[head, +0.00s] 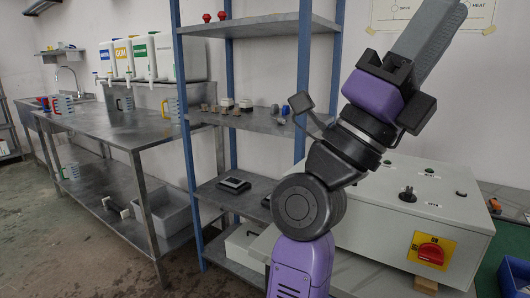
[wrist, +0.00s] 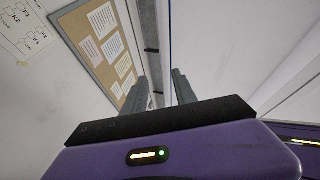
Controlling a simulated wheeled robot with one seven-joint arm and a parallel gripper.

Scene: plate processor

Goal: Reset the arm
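My gripper (head: 432,38) is raised high at the upper right of the head view, on my purple and black arm. It points up and to the right, beside the wall and above the grey control box. In the wrist view my gripper (wrist: 160,78) has its two grey fingers standing apart, with nothing between them. The fingers touch nothing that I can see.
A control box (head: 395,215) with a red rotary switch (head: 430,251) stands below my arm. A blue-post shelf (head: 184,130) holds small items left of the arm. A steel table (head: 130,128) carries jugs and dispensers. A corkboard (wrist: 97,32) hangs on the wall.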

